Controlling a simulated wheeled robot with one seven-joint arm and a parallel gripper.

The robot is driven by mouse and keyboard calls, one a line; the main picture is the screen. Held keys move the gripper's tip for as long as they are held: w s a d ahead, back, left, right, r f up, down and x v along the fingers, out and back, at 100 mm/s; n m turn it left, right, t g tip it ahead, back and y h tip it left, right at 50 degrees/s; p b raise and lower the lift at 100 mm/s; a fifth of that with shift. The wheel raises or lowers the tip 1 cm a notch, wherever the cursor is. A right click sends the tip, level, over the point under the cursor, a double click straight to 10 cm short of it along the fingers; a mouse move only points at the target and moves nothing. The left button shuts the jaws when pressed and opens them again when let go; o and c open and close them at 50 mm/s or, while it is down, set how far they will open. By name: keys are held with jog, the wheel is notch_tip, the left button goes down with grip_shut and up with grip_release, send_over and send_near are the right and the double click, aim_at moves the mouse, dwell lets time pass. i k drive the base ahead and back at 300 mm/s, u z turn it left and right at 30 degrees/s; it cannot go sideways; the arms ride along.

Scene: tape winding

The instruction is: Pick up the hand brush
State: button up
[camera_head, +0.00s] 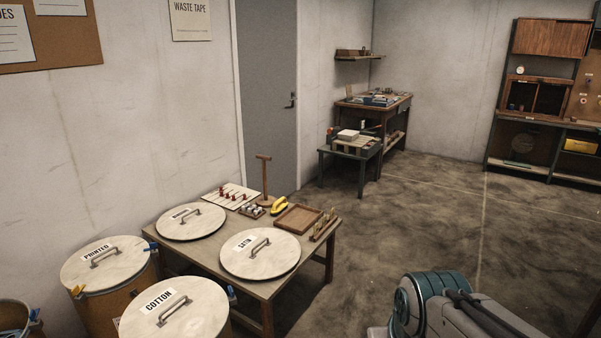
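I cannot make out a hand brush for certain. A small yellow item (279,206) lies on the near wooden table, left of a shallow wooden tray (298,219); its shape is too small to name. My gripper is not in view; only part of my arm shows at the bottom right, well apart from the table.
The near table (223,263) also bears a lid marked SATIN (260,254), another round lid (190,221), a pegged board (231,195) and a wooden stand (264,181). Lidded drums marked PRINTED (105,264) and COTTON (174,312) stand beside it. Open floor (430,220) lies right.

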aim_at(279, 206)
jog(key=z, duration=0.35)
jog(key=i, duration=3.25)
jog(key=u, duration=1.15)
jog(key=i, duration=0.75)
jog(key=u, duration=0.35)
